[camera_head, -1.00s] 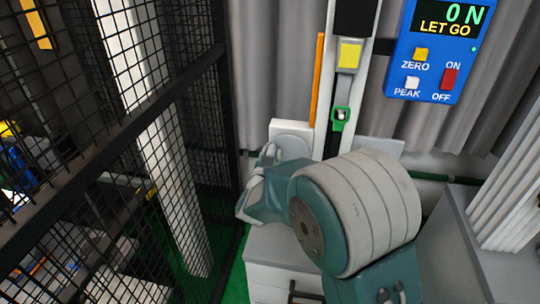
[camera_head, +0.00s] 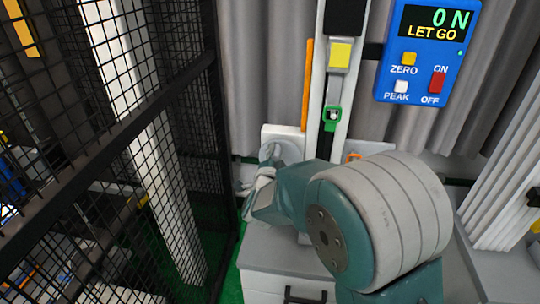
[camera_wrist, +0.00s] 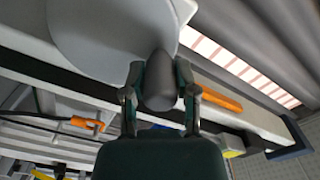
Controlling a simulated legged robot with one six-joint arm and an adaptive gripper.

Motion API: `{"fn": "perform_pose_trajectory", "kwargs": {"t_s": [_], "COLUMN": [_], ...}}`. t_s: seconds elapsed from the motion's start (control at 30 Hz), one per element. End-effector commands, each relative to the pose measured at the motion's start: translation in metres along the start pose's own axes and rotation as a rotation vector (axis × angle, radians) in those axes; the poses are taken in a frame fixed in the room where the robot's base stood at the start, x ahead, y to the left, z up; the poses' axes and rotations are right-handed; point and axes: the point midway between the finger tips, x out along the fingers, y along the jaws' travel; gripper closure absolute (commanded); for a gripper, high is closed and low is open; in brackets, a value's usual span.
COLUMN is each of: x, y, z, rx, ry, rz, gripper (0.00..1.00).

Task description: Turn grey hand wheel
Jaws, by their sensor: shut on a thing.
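The grey hand wheel (camera_wrist: 105,25) fills the top of the wrist view as a pale disc, partly cut off by the frame edge. Its darker grey handle (camera_wrist: 160,80) points toward the camera. My gripper (camera_wrist: 158,85) is shut on this handle, one finger on each side. In the head view my gripper (camera_head: 262,188) is small at the end of my arm, in front of a pale grey plate at the foot of the tower column. My arm's large rounded joint hides much of that area, so the wheel's outline is unclear there.
The drop tower column (camera_head: 335,90) carries a yellow block (camera_head: 340,56) and a green-framed part (camera_head: 332,117). A blue display box (camera_head: 428,50) reads "0 N LET GO". A black mesh fence (camera_head: 120,130) stands close on the left. A grey drawer cabinet (camera_head: 285,270) stands below.

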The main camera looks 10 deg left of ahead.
Motion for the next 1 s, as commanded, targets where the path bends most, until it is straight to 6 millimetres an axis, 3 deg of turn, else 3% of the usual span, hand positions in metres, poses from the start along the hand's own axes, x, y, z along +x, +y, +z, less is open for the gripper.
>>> {"fn": "perform_pose_trajectory", "kwargs": {"t_s": [0.3,0.77,0.8,0.87,1.0], "x": [0.0010,0.0008,0.0007,0.0007,0.0004], "y": [0.0032,0.0053,0.0054,0.0054,0.0046], "z": [-0.0067,-0.0066,-0.0065,-0.0064,-0.0052], "rx": [0.094,0.104,0.104,0.104,0.103], "ry": [0.006,0.005,0.005,0.004,0.003], "rz": [0.002,0.006,0.006,0.006,0.005], "gripper": [1.00,1.00,0.53,0.28,0.28]}}
